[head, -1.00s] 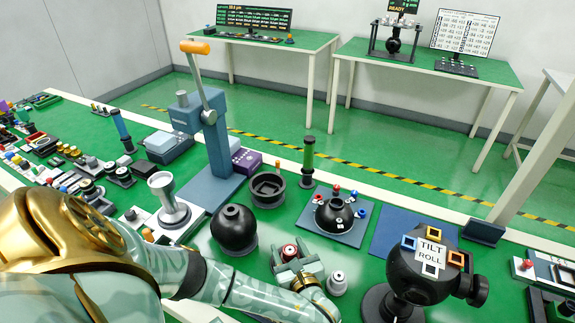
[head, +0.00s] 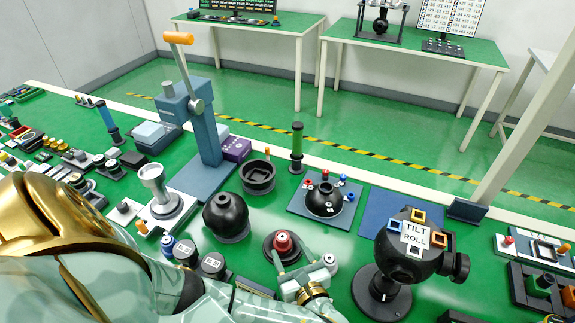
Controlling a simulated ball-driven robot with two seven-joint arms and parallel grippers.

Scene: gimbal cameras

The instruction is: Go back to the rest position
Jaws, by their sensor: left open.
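My left gripper (head: 298,268) is open and empty at the lower middle of the head view, at the end of my arm coming in from the left. Its fingers are spread and point away from me. A red-topped piece on a dark round base (head: 283,243) stands just beyond the fingertips; I cannot tell whether a finger touches it. A small silver cylinder (head: 329,262) is just right of the right finger. My right gripper is not in view.
A black ball on a stand (head: 226,215) is left of the gripper. A black gimbal camera labelled TILT ROLL (head: 390,245) stands to the right. A lever press (head: 200,130) rises behind. Dark round caps (head: 212,265) lie close to my forearm.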

